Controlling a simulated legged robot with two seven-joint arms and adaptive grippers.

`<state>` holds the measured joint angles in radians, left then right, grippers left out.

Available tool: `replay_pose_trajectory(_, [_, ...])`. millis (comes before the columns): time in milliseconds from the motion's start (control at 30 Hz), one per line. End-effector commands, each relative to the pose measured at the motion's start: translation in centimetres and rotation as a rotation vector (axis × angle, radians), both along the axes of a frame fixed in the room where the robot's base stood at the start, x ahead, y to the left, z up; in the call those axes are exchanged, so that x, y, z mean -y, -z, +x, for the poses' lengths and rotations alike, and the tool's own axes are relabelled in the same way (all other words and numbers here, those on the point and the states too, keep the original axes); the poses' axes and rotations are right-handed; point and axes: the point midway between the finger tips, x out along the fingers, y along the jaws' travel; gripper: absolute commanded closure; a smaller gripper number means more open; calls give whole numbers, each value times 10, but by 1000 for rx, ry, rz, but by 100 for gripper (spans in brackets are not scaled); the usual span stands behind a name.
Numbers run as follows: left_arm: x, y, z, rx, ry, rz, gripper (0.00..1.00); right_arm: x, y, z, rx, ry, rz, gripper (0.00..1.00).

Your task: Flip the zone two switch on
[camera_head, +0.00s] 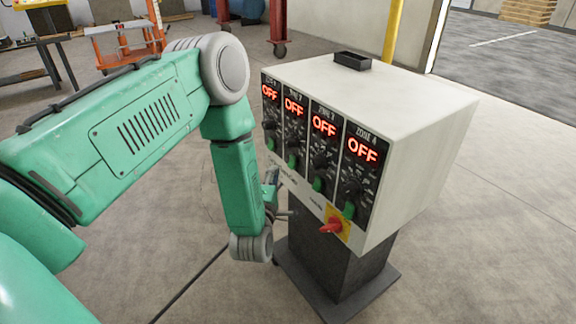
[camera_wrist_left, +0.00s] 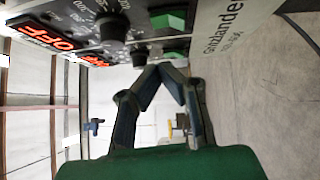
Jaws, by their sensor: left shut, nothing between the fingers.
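The zone two panel (camera_head: 294,127) is second from the left on the control box (camera_head: 395,103), and its red display reads OFF. Its green switch (camera_head: 292,160) is at the panel's lower end. My left gripper (camera_head: 272,185) is low in front of the box's left end, partly hidden by my arm. In the left wrist view its fingers (camera_wrist_left: 160,70) are shut with nothing between them. The tips are close to a green switch (camera_wrist_left: 174,48); another green switch (camera_wrist_left: 168,20) is above it. I cannot tell which zones these are, or whether the tips touch. My right gripper is out of view.
The other zone panels also read OFF, including zone 4 (camera_head: 361,175). A red knob (camera_head: 331,226) on a yellow plate is below them. A dark tray (camera_head: 352,61) sits on top. The box stands on a dark pedestal (camera_head: 340,262). Floor in front is clear.

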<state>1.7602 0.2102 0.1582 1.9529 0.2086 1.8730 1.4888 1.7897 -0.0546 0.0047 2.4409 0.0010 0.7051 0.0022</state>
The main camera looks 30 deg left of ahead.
Motion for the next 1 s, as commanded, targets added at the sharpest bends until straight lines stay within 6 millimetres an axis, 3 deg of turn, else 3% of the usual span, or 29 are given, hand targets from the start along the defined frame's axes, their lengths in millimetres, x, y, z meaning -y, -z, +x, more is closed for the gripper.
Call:
replay_pose_trajectory(100, [-3, 0, 22, 3, 3, 0, 100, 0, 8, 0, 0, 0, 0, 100])
replay_pose_trajectory(333, [8, -4, 46, 1, 1, 0, 100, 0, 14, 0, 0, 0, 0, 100])
replay_pose_trajectory(767, [9, -5, 50, -2, -1, -1, 100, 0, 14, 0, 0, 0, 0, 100])
replay_pose_trajectory(933, [11, -12, 56, -64, -3, 24, 100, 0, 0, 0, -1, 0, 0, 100])
replay_pose_trajectory(1000, [11, -7, 56, -60, -2, 24, 100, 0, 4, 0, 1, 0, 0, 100])
